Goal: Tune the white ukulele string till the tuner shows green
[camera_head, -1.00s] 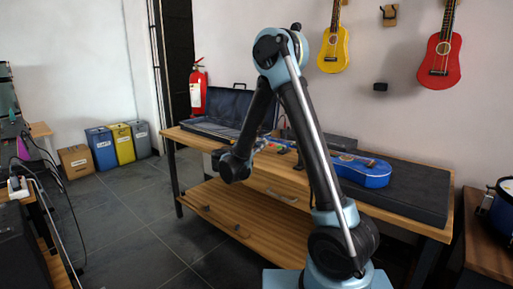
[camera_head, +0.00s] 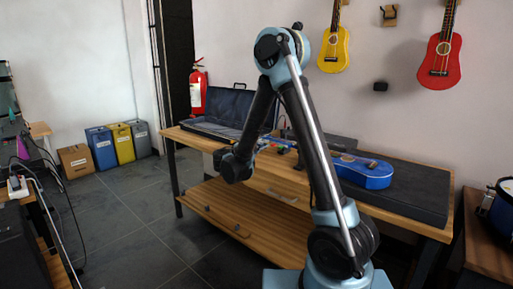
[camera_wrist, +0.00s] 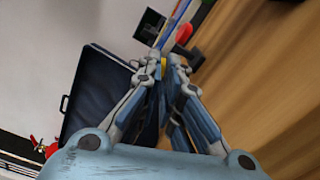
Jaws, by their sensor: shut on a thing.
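A blue ukulele (camera_head: 365,172) lies on a dark pad on the wooden bench, its neck pointing left behind my arm. In the wrist view a strip of its blue headstock or neck (camera_wrist: 177,14) shows at the top. A small black block, perhaps the tuner (camera_wrist: 150,26), sits beside it, and a red knob, perhaps a tuning peg (camera_wrist: 183,33), sits to its right. My gripper (camera_wrist: 161,66) is shut at the headstock, on what looks like a tuning peg; a bit of yellow shows between the fingers. The fingers mostly hide it. No green display is readable, and I cannot make out the strings.
An open dark case (camera_head: 220,115) stands at the bench's left end; its lid (camera_wrist: 97,85) shows left of my fingers. The dark pad (camera_head: 425,195) is clear right of the ukulele. Yellow (camera_head: 333,50) and red (camera_head: 440,60) ukuleles hang on the wall.

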